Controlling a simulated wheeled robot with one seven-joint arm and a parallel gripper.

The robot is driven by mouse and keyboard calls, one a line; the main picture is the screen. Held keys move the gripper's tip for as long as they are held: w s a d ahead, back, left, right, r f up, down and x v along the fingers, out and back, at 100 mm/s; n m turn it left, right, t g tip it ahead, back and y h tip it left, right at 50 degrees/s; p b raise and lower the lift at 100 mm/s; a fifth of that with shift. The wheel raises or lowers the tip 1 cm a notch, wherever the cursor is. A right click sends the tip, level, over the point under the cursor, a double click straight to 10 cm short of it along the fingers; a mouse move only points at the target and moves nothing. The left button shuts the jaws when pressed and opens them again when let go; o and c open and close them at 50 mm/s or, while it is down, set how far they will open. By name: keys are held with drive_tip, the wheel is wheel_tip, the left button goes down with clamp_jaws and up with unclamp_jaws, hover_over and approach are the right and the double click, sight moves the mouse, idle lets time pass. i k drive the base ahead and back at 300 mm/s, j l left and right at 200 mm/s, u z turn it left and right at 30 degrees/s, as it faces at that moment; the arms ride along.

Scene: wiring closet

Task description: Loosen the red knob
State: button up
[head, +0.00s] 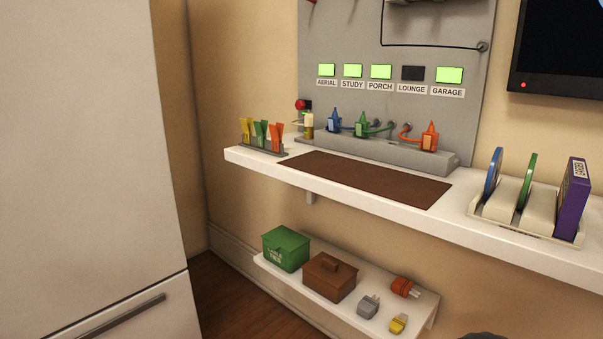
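A small round red part (300,104), which looks like a knob, sits beside a small black block at the left edge of the grey wall panel (340,118), just above the shelf. A pale bottle-like item (308,125) stands in front of it and covers its lower surroundings. Another red part (311,2) is cut off by the top edge of the head view, so I cannot tell its shape. My gripper is not recognisable in this view. Only a dark rounded shape shows at the bottom edge, and I cannot tell what it is.
The white shelf (350,195) carries a brown mat (365,178), a clip holder (263,146), a grey bar (375,148) with blue, green and orange plugs, and a disc rack (525,225). A lower shelf (300,297) holds boxes and plugs. A large white cabinet (85,150) stands left.

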sight(300, 104)
drive_tip(key=i+j+z, duration=0.15)
drive_tip(key=j, duration=0.3)
drive_tip(key=i+j+z, duration=0.1)
drive_tip(key=j, duration=0.35)
drive_tip(key=i+j+z, duration=0.15)
drive_tip(key=j, duration=0.3)
drive_tip(key=i+j+z, duration=0.15)
drive_tip(key=j, duration=0.35)
drive_tip(key=i+j+z, duration=0.1)
drive_tip(key=j, duration=0.4)
drive_tip(key=i, duration=0.75)
